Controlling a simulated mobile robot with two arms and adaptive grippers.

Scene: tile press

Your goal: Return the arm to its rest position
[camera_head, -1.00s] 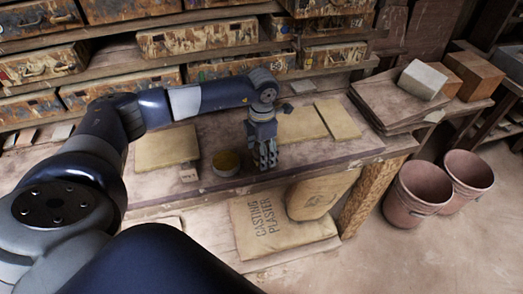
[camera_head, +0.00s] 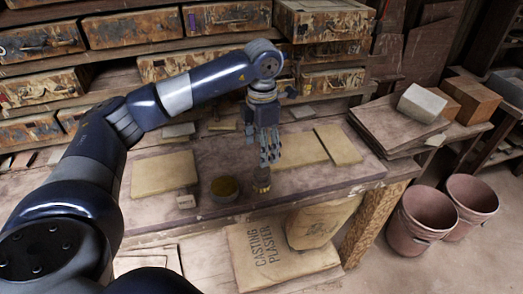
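My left arm reaches in from the left and bends down over the workbench (camera_head: 330,185). My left gripper (camera_head: 269,160) hangs with its fingers pointing down; they look slightly apart, with nothing seen between them. My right gripper is not in view.
Flat tan slabs lie at left (camera_head: 163,173) and behind the gripper (camera_head: 338,145). Shelves of worn drawers (camera_head: 225,18) line the back, close behind the raised arm. A plaster bag (camera_head: 285,255) lies below the bench. Two buckets (camera_head: 425,215) stand on the floor at right.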

